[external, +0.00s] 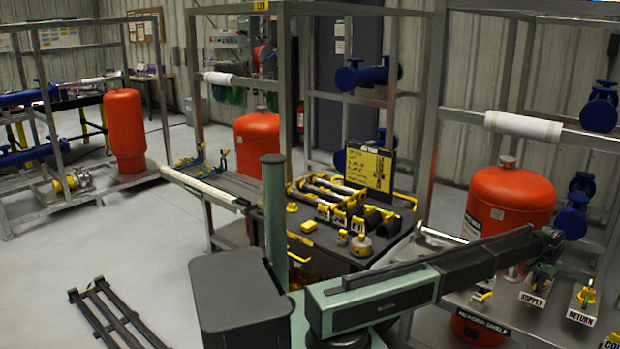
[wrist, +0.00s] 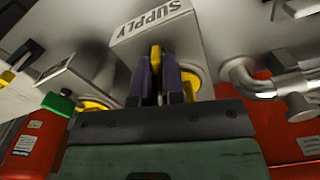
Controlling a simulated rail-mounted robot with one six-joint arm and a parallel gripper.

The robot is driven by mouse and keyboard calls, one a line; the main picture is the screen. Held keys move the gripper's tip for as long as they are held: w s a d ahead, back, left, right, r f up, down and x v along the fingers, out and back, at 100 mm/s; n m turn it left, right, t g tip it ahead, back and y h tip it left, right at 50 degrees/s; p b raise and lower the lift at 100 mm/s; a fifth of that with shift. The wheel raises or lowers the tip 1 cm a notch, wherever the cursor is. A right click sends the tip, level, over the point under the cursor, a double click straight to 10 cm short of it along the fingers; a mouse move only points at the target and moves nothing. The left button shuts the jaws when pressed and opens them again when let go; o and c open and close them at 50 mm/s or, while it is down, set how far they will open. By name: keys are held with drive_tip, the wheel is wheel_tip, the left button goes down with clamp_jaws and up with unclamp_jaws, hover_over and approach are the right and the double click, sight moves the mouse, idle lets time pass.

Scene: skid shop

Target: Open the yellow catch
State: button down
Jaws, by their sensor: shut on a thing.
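My gripper (wrist: 166,82) is shut on a narrow yellow catch (wrist: 156,56) at the block labelled SUPPLY (wrist: 188,36). The catch's upper end shows between the two dark fingers; the fingers hide its lower part. A round yellow part (wrist: 194,78) shows beside the right finger. In the external view my gripper (external: 544,268) reaches down behind the SUPPLY label (external: 532,299) on the right-hand skid. The catch is too small and covered to make out clearly there.
A RETURN label (external: 580,318) with a yellow-green fitting (external: 587,292) stands to the right. In the wrist view a metal pipe elbow (wrist: 243,78) is close on the right, and another block (wrist: 68,80) is on the left. A red tank (external: 510,200) stands behind my arm.

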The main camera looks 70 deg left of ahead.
drive_tip(key=m, duration=0.3)
drive_tip(key=shift+m, duration=0.4)
drive_tip(key=m, duration=0.3)
drive_tip(key=shift+m, duration=2)
drive_tip(key=m, duration=0.4)
drive_tip(key=c, duration=1.2)
unclamp_jaws()
